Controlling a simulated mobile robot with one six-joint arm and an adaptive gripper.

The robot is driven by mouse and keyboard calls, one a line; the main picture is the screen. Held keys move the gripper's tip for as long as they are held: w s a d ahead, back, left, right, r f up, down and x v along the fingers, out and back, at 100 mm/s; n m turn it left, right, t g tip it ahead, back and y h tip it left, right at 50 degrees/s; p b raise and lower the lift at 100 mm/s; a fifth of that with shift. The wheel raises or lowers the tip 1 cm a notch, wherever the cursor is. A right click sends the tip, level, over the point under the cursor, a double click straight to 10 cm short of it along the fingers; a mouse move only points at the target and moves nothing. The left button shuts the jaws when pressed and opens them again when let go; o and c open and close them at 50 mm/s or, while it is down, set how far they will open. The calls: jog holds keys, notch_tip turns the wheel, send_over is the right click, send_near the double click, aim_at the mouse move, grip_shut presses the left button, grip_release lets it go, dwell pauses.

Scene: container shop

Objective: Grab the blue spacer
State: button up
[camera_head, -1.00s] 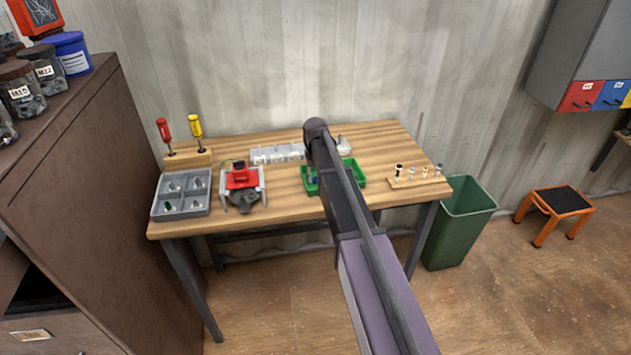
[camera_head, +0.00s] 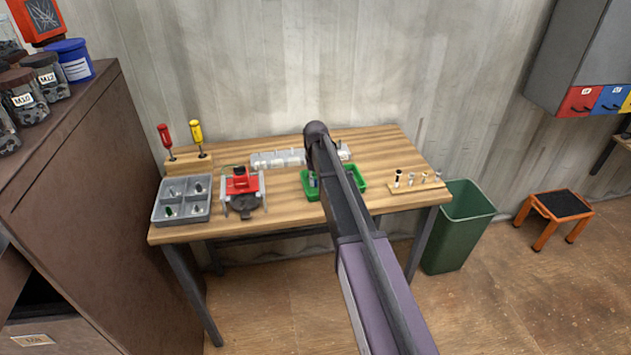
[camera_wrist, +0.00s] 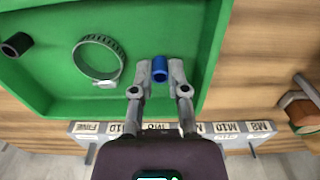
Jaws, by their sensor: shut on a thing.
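The blue spacer (camera_wrist: 159,69) is a small blue cylinder over the green tray (camera_wrist: 150,12) in the wrist view. My gripper (camera_wrist: 159,75) is shut on it, with one grey finger against each side. How far the spacer is above the tray floor I cannot tell. In the head view the green tray (camera_head: 361,178) stands on the wooden bench, and my arm hides part of it, my fingertips and the spacer.
A hose clamp (camera_wrist: 98,60) and a dark cylinder (camera_wrist: 17,44) lie in the green tray. On the bench (camera_head: 285,221) stand a grey divided tray (camera_head: 182,219), a red-and-grey device (camera_head: 241,184), a screwdriver rack (camera_head: 188,162) and a peg board (camera_head: 415,186).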

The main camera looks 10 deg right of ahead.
notch_tip(320, 180, up, 3)
jog(key=p, duration=0.3)
jog(key=shift+r, duration=0.15)
jog(key=s, duration=1.6)
jog(key=shift+r+p, duration=0.3)
jog(key=shift+r, duration=0.1)
